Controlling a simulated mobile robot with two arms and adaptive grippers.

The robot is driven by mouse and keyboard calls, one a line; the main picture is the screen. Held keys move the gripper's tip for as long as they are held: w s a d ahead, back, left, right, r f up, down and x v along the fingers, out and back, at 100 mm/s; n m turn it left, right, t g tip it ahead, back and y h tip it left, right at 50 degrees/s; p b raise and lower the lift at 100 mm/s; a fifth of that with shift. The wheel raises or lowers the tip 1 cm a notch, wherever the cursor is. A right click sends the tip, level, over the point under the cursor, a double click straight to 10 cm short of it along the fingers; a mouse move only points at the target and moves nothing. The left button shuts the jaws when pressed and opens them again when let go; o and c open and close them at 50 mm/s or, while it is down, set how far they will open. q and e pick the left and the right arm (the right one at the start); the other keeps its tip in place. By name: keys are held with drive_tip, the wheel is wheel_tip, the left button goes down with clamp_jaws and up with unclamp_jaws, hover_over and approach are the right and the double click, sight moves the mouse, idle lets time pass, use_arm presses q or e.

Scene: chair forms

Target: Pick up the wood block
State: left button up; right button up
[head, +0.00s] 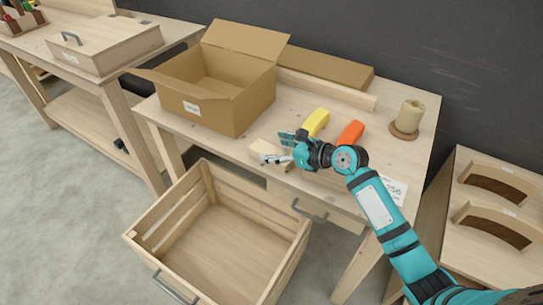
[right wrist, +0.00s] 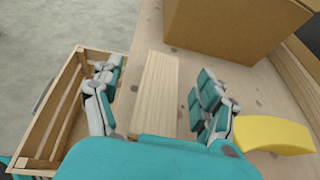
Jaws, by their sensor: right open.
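The pale wood block (head: 258,146) lies on the workbench near its front edge, partly hidden by my right gripper in the head view. In the right wrist view the wood block (right wrist: 156,92) is a long light plank shape lying between the spread fingers, with a gap on each side. My right gripper (head: 277,148) is open and above the block, holding nothing. In the right wrist view my right gripper (right wrist: 158,76) has fingers on both sides of the block. My left gripper is in neither view.
An open cardboard box (head: 232,105) stands behind and left of the block. A yellow piece (head: 316,121) and an orange piece (head: 351,132) lie close to the gripper. A wooden crate (head: 291,262) is below the bench front. A spool (head: 409,117) stands at the bench's right.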

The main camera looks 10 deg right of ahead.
sight(262, 147)
drive_tip(key=x, duration=0.5)
drive_tip(key=shift+w+d+f+b, duration=0.2)
drive_tip(key=shift+w+f+b, duration=0.1)
drive_tip(key=shift+f+b, duration=0.1)
drive_tip(key=shift+s, duration=0.1)
drive_tip(key=shift+c, duration=0.3)
drive_tip(key=c, duration=1.3)
drive_tip(key=shift+o, duration=0.2)
drive_tip(key=shift+r, duration=0.1)
